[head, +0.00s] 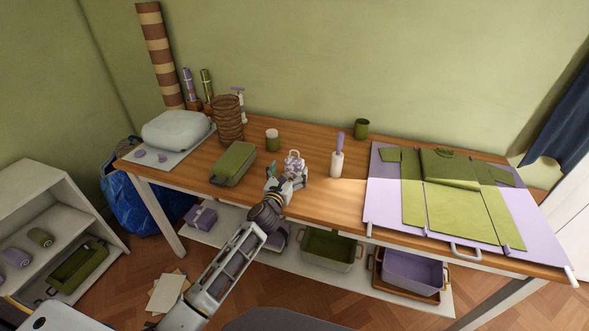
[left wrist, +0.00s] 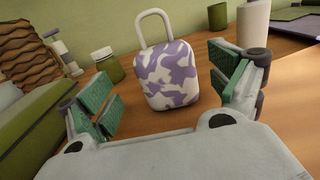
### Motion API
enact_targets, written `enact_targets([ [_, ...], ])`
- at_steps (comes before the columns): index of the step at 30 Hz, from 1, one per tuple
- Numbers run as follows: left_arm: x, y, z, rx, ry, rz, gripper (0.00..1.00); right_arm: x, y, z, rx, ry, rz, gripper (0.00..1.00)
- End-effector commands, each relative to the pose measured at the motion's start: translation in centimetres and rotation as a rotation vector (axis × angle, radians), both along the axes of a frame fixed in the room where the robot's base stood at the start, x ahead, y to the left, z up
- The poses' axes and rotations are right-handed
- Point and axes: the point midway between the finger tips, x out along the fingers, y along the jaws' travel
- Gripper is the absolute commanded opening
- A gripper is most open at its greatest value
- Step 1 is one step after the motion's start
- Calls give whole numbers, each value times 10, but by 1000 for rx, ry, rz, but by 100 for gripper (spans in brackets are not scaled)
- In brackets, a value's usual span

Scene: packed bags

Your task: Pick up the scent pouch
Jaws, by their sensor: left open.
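The scent pouch (head: 293,159) appears to be the small white and purple patchwork item with a loop on top, standing on the wooden table. In the left wrist view the pouch (left wrist: 170,77) stands upright with its pale loop upward. My left gripper (head: 285,178) is open, close in front of it. In the left wrist view the green finger pads are to the left and right of the pouch's lower part, with gaps showing on both sides. In the head view the gripper hides the pouch's lower part. My right gripper is not in view.
A green case (head: 233,164) and a wicker basket (head: 229,119) stand to the left. A jar (head: 272,140) stands behind.

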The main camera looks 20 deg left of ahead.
Motion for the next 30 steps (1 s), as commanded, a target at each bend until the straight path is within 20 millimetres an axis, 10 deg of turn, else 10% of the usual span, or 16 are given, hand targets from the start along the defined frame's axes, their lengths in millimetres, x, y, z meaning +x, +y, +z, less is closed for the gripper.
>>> enact_targets([
  [30, 44, -7, 0, 0, 0, 0, 92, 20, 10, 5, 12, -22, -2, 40],
])
